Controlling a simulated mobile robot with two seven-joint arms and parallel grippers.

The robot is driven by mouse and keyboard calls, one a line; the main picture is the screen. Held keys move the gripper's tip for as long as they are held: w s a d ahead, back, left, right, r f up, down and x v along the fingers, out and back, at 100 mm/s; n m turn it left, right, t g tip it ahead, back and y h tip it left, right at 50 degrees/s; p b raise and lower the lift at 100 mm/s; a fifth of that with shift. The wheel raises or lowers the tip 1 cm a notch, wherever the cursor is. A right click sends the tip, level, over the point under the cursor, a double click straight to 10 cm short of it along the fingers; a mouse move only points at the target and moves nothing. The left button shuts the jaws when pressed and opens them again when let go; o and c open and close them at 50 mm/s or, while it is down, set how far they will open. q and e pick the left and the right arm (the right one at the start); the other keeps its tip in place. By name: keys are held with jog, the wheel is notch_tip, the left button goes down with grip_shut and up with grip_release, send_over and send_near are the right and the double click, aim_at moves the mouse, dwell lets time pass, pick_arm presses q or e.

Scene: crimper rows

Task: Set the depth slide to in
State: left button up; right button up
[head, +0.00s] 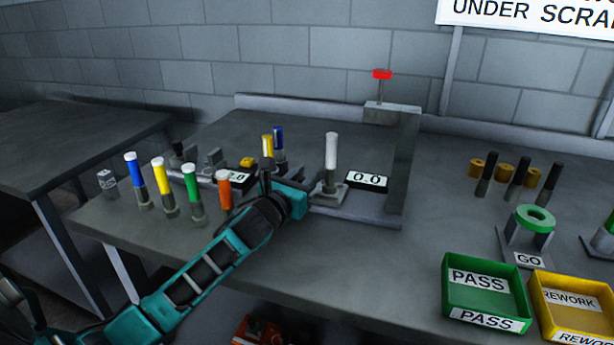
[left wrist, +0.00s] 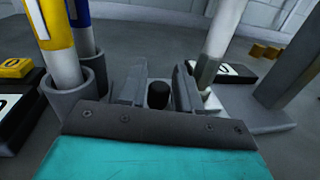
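My left gripper (head: 268,180) is low over the table, between the row of coloured-cap tubes and the press stand (head: 405,155). In the left wrist view its two grey fingers (left wrist: 160,88) stand apart. A short black knob (left wrist: 158,96) shows between them, probably the depth slide's knob; whether the fingers touch it, I cannot tell. The head view does not show this knob, as the gripper covers that spot. No in or out marking can be read. My right gripper is not in view.
Yellow-banded and blue-banded tubes (left wrist: 62,50) stand in holders close left of the gripper. A white-topped post (head: 331,155) and a "0.0" display (head: 367,180) are close right. Several tubes (head: 163,182) line the left front. Green (head: 455,285) and yellow (head: 545,320) trays stand at right.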

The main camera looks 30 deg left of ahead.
pick_arm(q)
jog(key=shift+w, duration=0.6)
jog(key=shift+c, duration=0.4)
grip_shut()
